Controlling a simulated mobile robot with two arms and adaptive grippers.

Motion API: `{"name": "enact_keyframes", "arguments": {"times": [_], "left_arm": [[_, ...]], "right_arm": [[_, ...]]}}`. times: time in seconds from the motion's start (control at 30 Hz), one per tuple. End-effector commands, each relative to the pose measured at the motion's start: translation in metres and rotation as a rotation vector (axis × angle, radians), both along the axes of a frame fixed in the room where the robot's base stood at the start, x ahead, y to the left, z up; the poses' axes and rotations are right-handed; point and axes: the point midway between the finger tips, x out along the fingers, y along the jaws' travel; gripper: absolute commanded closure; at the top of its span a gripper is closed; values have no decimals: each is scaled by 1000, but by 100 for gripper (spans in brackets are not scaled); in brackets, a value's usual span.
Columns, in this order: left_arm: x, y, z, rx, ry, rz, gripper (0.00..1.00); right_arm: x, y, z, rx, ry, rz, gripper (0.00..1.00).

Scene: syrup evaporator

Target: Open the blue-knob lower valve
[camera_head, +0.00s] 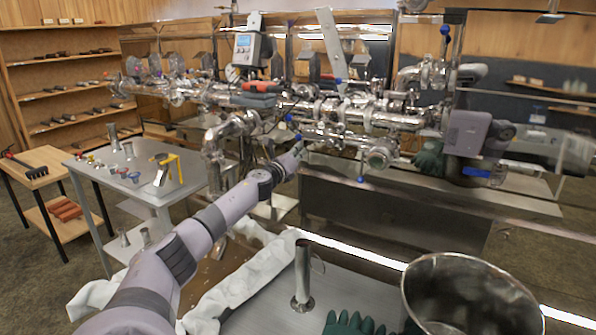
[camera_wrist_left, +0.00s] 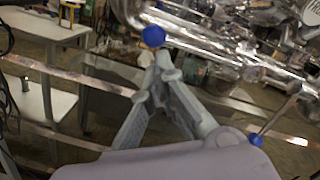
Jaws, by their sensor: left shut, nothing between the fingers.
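My left gripper (camera_head: 298,149) reaches in from the left to the front of the steel pipework. In the left wrist view its fingers (camera_wrist_left: 163,68) converge to a closed tip with nothing between them. A blue knob (camera_wrist_left: 153,36) appears just beyond the fingertips there; whether they touch it I cannot tell. In the head view a small blue knob (camera_head: 298,137) is right at the gripper tip. Another blue knob (camera_head: 361,180) hangs lower, to the right of the gripper, and one blue knob (camera_wrist_left: 256,139) is at lower right in the wrist view.
Steel pipes (camera_head: 330,108) run across the middle, with a blue knob (camera_head: 445,29) high on the right. A grey table (camera_head: 190,195) with small parts stands at left. A steel pot (camera_head: 468,262) and green gloves (camera_head: 350,325) are in front. Shelves line the left wall.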

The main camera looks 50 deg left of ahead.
Motion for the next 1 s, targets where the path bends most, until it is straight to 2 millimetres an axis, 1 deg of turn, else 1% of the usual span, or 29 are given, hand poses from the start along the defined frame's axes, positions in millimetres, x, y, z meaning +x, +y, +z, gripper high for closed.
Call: {"name": "enact_keyframes", "arguments": {"times": [0.2,0.5,0.73,1.0], "left_arm": [[-26,-11,-4,3,7,-4,100],[-57,-22,-8,1,8,-3,100],[-77,-31,-8,2,7,-6,100],[-96,-35,-10,0,7,-2,100]], "right_arm": [[0,2,0,2,0,-1,60],[-1,2,0,3,1,-1,60],[-1,2,0,3,1,-1,60],[-1,2,0,3,1,-1,60]]}}
